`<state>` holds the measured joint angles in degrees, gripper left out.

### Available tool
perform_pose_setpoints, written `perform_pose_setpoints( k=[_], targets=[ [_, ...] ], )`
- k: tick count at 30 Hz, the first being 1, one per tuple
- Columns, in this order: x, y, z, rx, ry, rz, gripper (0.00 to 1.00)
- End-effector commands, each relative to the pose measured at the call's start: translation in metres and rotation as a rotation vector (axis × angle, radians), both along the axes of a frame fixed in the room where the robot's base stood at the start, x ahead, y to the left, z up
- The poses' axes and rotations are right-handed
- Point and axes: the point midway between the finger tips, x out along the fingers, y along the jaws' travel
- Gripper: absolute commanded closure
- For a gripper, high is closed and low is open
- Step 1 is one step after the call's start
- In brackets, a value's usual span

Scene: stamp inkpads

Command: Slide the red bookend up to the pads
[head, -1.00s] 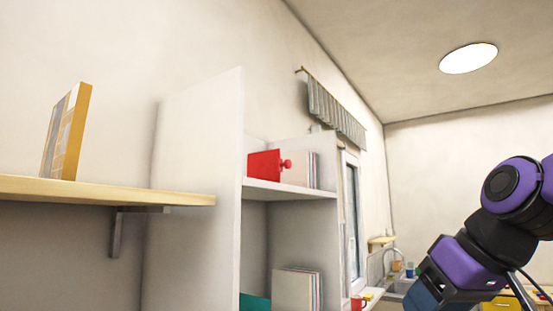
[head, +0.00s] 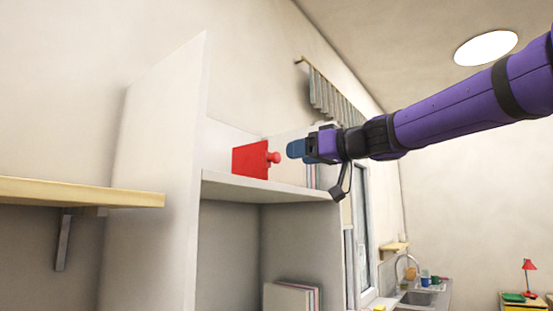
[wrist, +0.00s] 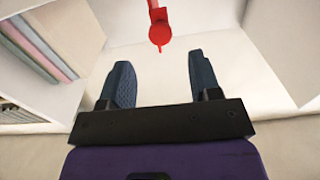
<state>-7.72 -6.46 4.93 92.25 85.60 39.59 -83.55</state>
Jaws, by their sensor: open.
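The red bookend (head: 250,159) stands upright on the upper shelf (head: 265,189) of the white unit, its round knob facing right. My gripper (head: 293,149) is just right of the knob in the head view. In the wrist view, the open fingers of my gripper (wrist: 160,75) are empty, and the red bookend (wrist: 158,15) lies straight ahead, its knob just beyond the fingertips. The pads (wrist: 40,47) stand in a row at the left of the wrist view, apart from the bookend. In the head view my gripper mostly hides them.
The unit's tall white side panel (head: 155,165) rises left of the bookend. A wooden wall shelf (head: 75,193) is further left. More upright flat items (head: 290,297) stand on the lower shelf. Bare shelf shows around the bookend in the wrist view.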

Motion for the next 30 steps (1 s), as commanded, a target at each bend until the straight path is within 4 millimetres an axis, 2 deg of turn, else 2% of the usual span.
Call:
perform_pose_setpoints(
  k=[6,12,18,26,30],
  targets=[
    [0.025,0.032,-0.001,-0.001,0.002,0.002,0.43],
    [0.041,0.052,-0.001,-0.001,0.002,0.000,0.43],
    [0.046,0.060,0.000,-0.001,0.001,0.000,0.43],
    [0.047,0.060,0.000,-0.002,0.001,-0.001,0.43],
    [0.047,0.060,0.000,-0.001,0.002,-0.001,0.75]
  ],
)
